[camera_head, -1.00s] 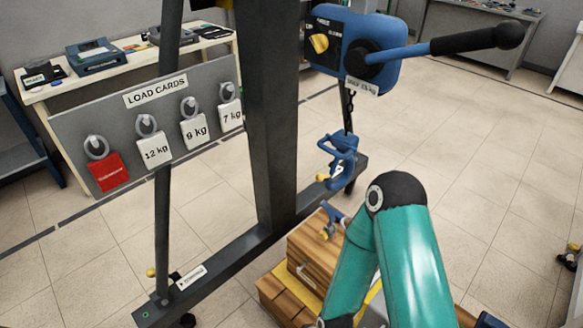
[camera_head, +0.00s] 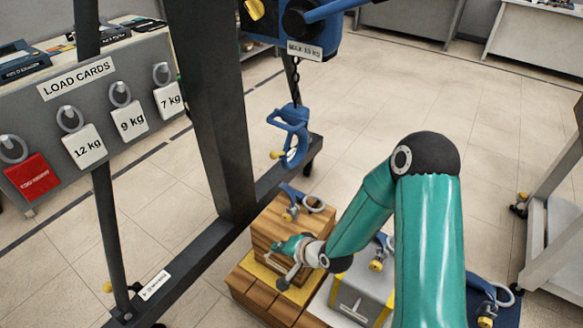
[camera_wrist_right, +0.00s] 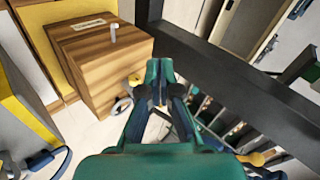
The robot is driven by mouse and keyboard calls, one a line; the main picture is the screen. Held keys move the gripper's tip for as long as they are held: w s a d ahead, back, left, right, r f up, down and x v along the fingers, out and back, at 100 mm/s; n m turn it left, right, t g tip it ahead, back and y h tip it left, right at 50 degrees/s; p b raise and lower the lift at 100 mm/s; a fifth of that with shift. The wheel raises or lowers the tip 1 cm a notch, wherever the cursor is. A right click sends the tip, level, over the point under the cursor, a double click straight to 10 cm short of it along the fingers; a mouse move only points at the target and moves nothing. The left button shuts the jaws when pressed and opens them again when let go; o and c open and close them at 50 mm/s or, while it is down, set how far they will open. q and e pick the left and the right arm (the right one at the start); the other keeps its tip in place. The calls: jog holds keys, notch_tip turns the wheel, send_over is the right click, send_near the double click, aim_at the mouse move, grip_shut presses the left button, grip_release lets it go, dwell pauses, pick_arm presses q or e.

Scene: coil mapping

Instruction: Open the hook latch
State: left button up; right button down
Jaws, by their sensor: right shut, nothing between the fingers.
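The blue hook (camera_head: 290,130) hangs on a chain from the blue hoist (camera_head: 312,25). A latch with a yellow knob (camera_head: 277,155) is at its lower left; the picture is too small to tell how far the latch stands open. My right gripper (camera_head: 277,246) is below the hook, in front of the wooden block, and apart from the hook. In the right wrist view my right gripper (camera_wrist_right: 160,66) shows its two teal fingers close together, shut and empty. I cannot make out the hook in that view. My left gripper is out of view.
A wooden block (camera_head: 268,225) with a ring fitting on top stands on a wooden, yellow-edged base. A grey box (camera_head: 362,290) is beside it. A dark gantry post (camera_head: 210,100) rises left of the hook. Load cards (camera_head: 85,146) hang on a grey board at left.

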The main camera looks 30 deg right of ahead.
jog(key=w+d+r+m+t+h+b, duration=0.1)
jog(key=w+d+r+m+t+b, duration=0.3)
jog(key=d+r, duration=0.45)
jog(key=m+t+b, duration=0.1)
jog(key=m+t, duration=0.3)
send_near(280, 153)
jog(key=s+d, duration=0.4)
jog(key=w+a, duration=0.1)
jog(key=w, duration=0.2)
jog(key=w+a, duration=0.2)
jog(key=w, duration=0.2)
jog(key=w+a, duration=0.1)
jog(key=w, duration=0.3)
jog(key=shift+a+f, duration=0.25)
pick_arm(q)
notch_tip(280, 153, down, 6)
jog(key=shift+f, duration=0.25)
